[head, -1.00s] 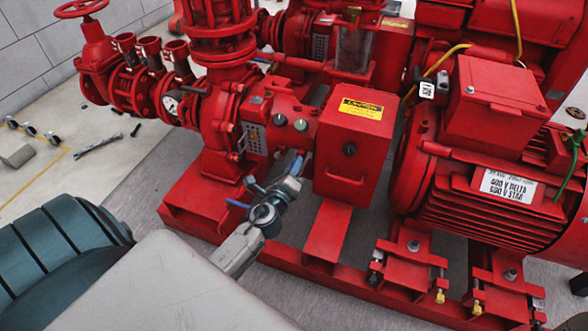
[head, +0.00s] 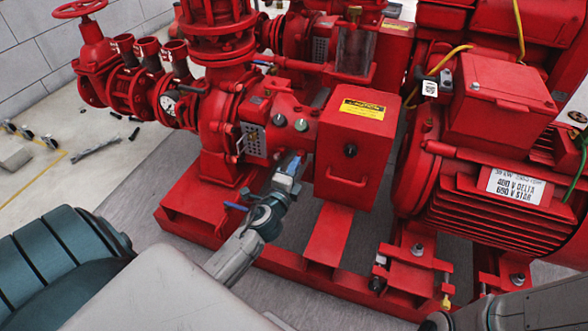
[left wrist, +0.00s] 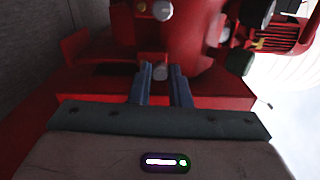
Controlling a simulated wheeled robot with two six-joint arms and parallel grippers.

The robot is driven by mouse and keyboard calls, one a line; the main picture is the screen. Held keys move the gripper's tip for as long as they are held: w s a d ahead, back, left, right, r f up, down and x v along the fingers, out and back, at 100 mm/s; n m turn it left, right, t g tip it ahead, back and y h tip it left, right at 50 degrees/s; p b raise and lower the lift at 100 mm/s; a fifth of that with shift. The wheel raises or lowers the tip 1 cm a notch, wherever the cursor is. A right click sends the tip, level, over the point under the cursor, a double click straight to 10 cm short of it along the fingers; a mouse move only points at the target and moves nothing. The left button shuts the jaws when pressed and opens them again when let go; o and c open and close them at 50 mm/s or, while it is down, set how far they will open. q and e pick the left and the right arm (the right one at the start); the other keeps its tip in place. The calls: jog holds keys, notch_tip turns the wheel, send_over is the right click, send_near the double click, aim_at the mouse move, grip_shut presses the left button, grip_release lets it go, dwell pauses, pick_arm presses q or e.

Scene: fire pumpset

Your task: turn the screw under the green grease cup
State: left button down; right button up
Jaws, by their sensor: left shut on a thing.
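My left gripper (head: 291,165) reaches up to the red pump housing, just below two small round grey-green caps (head: 280,119) (head: 301,125) on its front. I cannot tell for sure which cap is the green grease cup. In the left wrist view, the blue-grey fingers (left wrist: 162,82) are closed around a short grey screw head (left wrist: 160,72) that sticks out of the red housing. In the head view, the fingers hide this screw. My right gripper is not in view; only a grey part of my right arm shows at the bottom right.
A red box with a yellow caution label (head: 362,108) stands close to the right of my left gripper. A blue-handled lever (head: 236,206) is just left of the wrist. The red base frame (head: 325,255) runs below. The red motor (head: 490,200) fills the right.

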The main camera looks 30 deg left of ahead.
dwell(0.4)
pick_arm(q)
jog(key=c, duration=1.3)
grip_release()
jog(key=shift+c, duration=0.2)
jog(key=v, duration=1.1)
jog(key=shift+w, duration=0.1)
